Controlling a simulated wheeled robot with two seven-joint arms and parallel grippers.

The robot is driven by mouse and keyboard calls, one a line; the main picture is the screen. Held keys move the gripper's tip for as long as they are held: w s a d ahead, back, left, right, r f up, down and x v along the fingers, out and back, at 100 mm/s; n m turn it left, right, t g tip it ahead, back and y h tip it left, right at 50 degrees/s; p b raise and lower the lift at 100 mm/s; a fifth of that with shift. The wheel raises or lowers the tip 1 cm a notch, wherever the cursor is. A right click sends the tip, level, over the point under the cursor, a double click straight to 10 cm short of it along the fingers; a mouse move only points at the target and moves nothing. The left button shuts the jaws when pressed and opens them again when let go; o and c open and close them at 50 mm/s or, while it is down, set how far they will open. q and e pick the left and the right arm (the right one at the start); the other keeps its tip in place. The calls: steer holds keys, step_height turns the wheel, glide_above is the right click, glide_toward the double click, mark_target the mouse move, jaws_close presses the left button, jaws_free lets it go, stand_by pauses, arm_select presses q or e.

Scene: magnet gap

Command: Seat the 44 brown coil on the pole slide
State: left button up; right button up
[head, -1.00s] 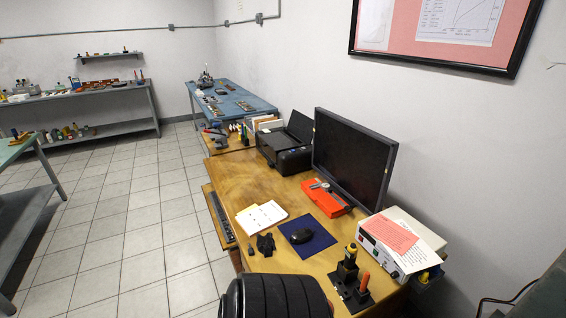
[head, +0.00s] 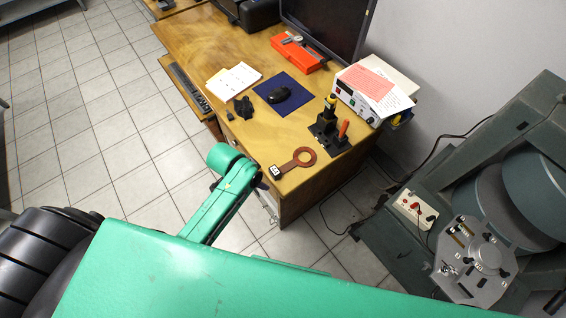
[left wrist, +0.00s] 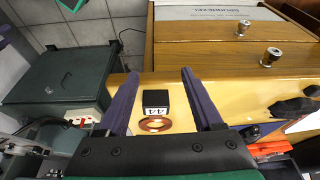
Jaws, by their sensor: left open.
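The brown coil (head: 305,157) is a flat ring with a short handle and a white tag, lying near the desk's front corner. In the head view my green left arm hides most of that gripper. A silver plate with a round disc (head: 487,256), possibly the pole slide, sits at the grey magnet. My right gripper is not in view.
The grey magnet (head: 520,205) with large round poles stands right of the desk. A black stand with an orange-handled tool (head: 328,128) is just behind the coil. A mouse on a blue mat (head: 284,106) and a white power box (head: 362,95) lie farther back.

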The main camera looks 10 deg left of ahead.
arm_select(q)
step_height(320, 180, up, 8)
steer(key=d+m, duration=0.2)
steer(key=d, duration=0.1)
step_height(320, 180, up, 7)
steer(key=m+g+y, duration=0.2)
steer(key=m+g, duration=0.1)
steer(key=m, duration=1.4)
glide_above(275, 171)
step_height(275, 171, down, 14)
steer(key=shift+r+p, duration=0.15)
steer(key=shift+p, duration=0.9)
jaws_close()
